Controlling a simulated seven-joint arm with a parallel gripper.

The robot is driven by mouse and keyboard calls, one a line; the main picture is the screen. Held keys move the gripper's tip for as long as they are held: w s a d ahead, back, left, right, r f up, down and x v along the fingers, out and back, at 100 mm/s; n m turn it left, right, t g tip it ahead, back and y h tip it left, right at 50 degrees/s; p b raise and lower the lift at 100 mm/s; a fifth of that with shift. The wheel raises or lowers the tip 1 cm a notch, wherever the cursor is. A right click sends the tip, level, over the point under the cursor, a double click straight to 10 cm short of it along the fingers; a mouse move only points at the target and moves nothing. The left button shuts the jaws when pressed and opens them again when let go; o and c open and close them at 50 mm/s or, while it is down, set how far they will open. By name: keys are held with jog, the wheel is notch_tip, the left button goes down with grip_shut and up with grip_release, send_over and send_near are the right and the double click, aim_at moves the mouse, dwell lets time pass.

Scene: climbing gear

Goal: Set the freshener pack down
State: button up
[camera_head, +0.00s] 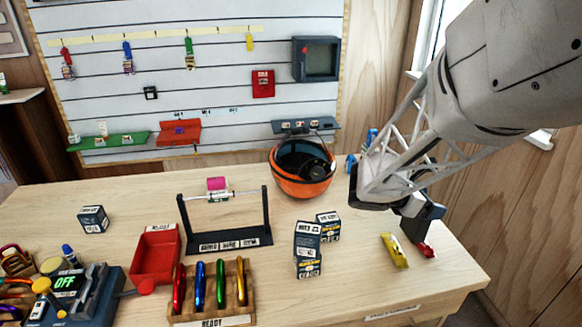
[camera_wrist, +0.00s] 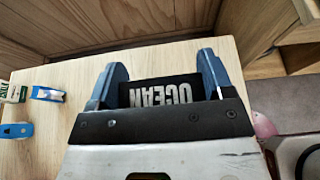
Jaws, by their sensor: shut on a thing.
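The freshener pack (camera_wrist: 163,92) is a dark, flat pack with pale "OCEAN" lettering. In the wrist view it sits between the two blue fingers of my gripper (camera_wrist: 161,76), which are shut on it. In the head view my gripper (camera_head: 422,214) is over the right end of the wooden table (camera_head: 365,285), and my own arm hides part of it. I cannot tell whether the pack touches the tabletop.
A yellow packet (camera_head: 395,250) and a red item (camera_head: 426,250) lie by my gripper. Small dark boxes (camera_head: 308,245) stand left of them. An orange helmet (camera_head: 302,180) is behind. Table is bare toward the front right.

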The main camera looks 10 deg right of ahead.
jog(key=shift+r, duration=0.15)
notch_tip(320, 180, up, 16)
jog(key=w+a+r+n+t, duration=0.1)
jog(key=w+a+n+t, duration=0.35)
jog(key=w+a, duration=1.45)
jog(key=w+a+f+n+t+y, duration=0.1)
jog(key=w+a+n+t+y, duration=0.1)
jog(key=a, duration=1.9)
jog(key=w+a+n+t+y, duration=0.2)
jog(key=a+n+t, duration=0.1)
jog(key=a, duration=1.8)
notch_tip(320, 180, down, 11)
jog(key=shift+w, duration=0.2)
jog(key=shift+f+m, duration=0.1)
jog(key=shift+m, duration=0.15)
